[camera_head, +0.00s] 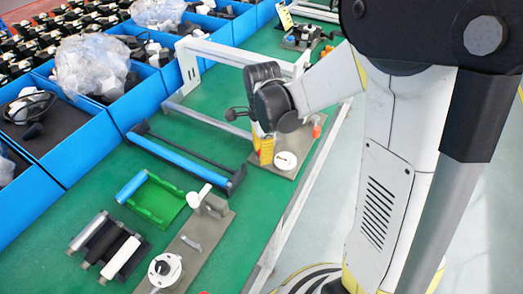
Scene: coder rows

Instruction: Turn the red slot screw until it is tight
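The black end of my arm hangs over a beige fixture plate (283,170) on the green table. My gripper (262,133) is small and mostly hidden by the black wrist, so I cannot tell whether it is open or shut. A yellow-orange upright piece (265,152) stands directly below the wrist; I cannot tell if my gripper touches it. A white round dial (286,161) sits just right of it on the plate. A small red and orange piece (316,129) stands at the plate's far right end. No screw slot can be made out, so I cannot identify the red slot screw.
A second beige plate (190,240) with a white dial (165,269) and a handle lies nearer. Blue (165,155) and green (157,200) racks and a roller holder (110,245) lie left. Blue bins (60,140) line the back left.

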